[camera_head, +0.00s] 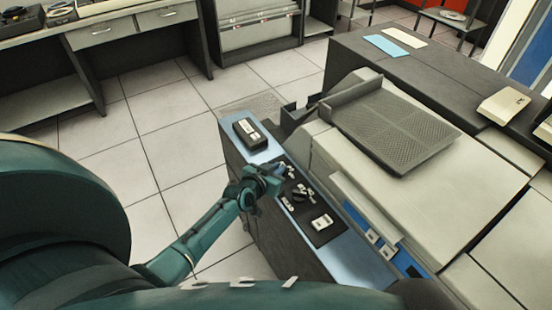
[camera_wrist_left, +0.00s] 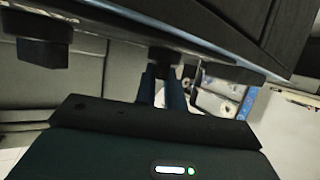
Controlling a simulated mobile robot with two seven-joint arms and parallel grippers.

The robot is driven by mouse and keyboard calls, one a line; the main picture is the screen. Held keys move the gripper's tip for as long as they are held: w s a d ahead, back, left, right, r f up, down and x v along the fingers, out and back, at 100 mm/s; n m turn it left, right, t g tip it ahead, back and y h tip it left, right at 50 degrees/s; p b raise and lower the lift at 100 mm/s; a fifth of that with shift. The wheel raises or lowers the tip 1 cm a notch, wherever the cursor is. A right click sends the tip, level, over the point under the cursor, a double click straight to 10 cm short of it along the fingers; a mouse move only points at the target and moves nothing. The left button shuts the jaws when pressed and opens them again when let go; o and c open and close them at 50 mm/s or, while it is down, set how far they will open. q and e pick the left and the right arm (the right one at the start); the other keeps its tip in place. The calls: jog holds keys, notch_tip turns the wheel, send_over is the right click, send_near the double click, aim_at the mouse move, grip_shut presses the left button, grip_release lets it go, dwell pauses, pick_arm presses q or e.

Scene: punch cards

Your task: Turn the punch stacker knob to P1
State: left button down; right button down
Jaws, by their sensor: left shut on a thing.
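A black control panel (camera_head: 322,236) with several small switches and knobs lies along the blue-topped ledge of the card machine. My left gripper (camera_head: 277,171) reaches over the panel's far-left end. In the left wrist view the two fingers of my left gripper (camera_wrist_left: 162,84) are shut on a dark knob (camera_wrist_left: 163,58) under a dark panel. The fingers hide part of that knob. I cannot read any label or P1 mark, nor tell which way the knob points. In the head view my gripper hides the knob. My right gripper is not in view.
A black box with light keys (camera_head: 249,132) sits on the ledge beyond my gripper. A perforated grey tray (camera_head: 392,125) rests on the machine. Another dark block (camera_wrist_left: 43,52) sticks out at left in the wrist view. The tiled floor (camera_head: 180,150) is clear.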

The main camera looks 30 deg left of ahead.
pick_arm(q)
jog(key=shift+d+n+y+p, duration=0.1)
jog(key=shift+n+y+p, duration=0.3)
jog(key=shift+y+p, duration=0.1)
jog(key=c, duration=1.5)
grip_release()
jog(key=v, duration=1.3)
jog(key=shift+s, duration=0.1)
jog(key=s+d+f+m+g+h, duration=0.1)
jog(key=s+d, duration=0.2)
jog(key=s, duration=0.1)
jog(key=s+d+f+m+g+h, duration=0.1)
jog(key=s+d+f, duration=0.1)
jog(key=s+d, duration=0.2)
jog(key=s+d+f+g, duration=0.1)
jog(key=s+d, duration=0.3)
jog(key=s, duration=0.1)
jog(key=shift+s+d+f+m+g+h, duration=0.25)
jog(key=shift+s+f+m+g+h, duration=0.05)
jog(key=shift+s+m+h, duration=0.1)
